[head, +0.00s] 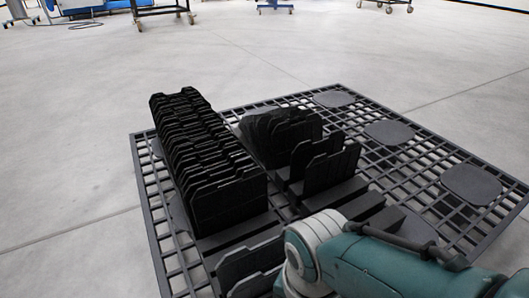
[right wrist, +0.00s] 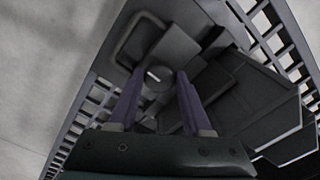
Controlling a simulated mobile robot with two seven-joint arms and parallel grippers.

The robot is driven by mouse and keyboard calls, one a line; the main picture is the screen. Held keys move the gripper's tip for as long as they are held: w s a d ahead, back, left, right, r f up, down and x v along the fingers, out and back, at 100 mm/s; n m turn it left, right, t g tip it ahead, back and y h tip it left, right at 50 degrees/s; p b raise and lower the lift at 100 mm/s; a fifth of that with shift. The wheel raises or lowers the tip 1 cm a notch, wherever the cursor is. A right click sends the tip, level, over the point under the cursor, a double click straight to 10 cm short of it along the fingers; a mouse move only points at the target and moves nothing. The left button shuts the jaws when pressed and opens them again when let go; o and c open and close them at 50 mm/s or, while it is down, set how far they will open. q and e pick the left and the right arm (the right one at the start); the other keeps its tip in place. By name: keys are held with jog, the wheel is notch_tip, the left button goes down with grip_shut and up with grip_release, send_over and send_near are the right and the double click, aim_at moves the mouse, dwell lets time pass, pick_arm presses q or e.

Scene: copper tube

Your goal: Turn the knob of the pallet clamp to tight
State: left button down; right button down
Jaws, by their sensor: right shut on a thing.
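In the right wrist view, a dark round knob (right wrist: 157,90) with a short white mark on its face sits between the two purple fingers of my right gripper (right wrist: 160,74). The gripper is shut on the knob. The white mark lies at a slant, and I cannot tell which setting it points to. A grey looped bracket (right wrist: 123,38) stands beside the knob. In the head view my right arm comes in at the lower right and hides the clamp area. My left gripper is not in view.
A black grid pallet (head: 148,190) lies on the grey floor. It carries a long row of black plates (head: 205,160) and shorter stacks (head: 280,135) to the right. Round pads (head: 470,184) line its right side. Carts stand far back; the floor between is clear.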

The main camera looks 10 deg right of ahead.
dwell(0.4)
jog(key=shift+c, duration=1.7)
grip_release()
jog(key=shift+r, duration=0.1)
notch_tip(320, 180, up, 10)
jog(key=p, duration=0.9)
jog(key=shift+p, duration=0.3)
